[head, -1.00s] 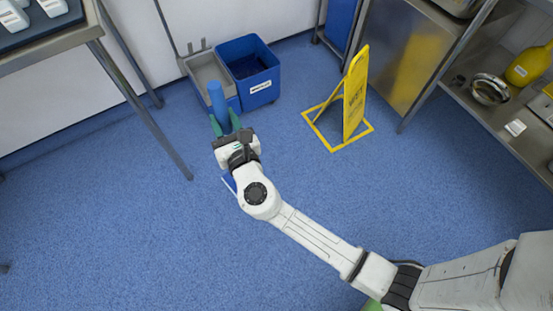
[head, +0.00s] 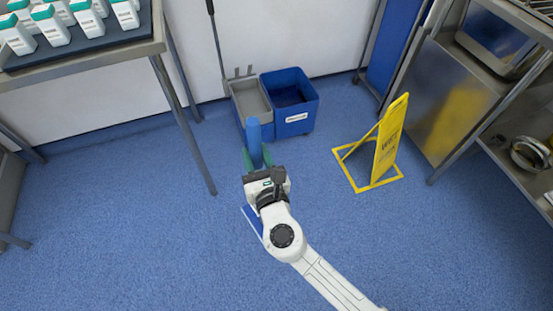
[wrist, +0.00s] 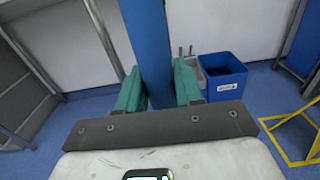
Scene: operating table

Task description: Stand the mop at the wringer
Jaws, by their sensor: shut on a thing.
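My gripper (head: 259,162) is shut on the blue mop handle (head: 254,142), which stands roughly upright between the green fingers. The handle also rises through the wrist view (wrist: 148,45). A flat blue piece (head: 252,221), apparently the mop head, shows low beside my wrist, partly hidden by it. The grey wringer (head: 251,101) is on the left of the blue bucket (head: 292,122), beyond the handle. The handle's top appears just in front of the wringer's near side. The bucket and part of the wringer also show right of the handle in the wrist view (wrist: 222,85).
A yellow wet-floor sign (head: 388,140) stands on the floor to the right. A metal table (head: 150,45) with white bottles is at upper left, its leg near my gripper's left. Steel shelving (head: 460,125) is at right. Blue floor around my arm is clear.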

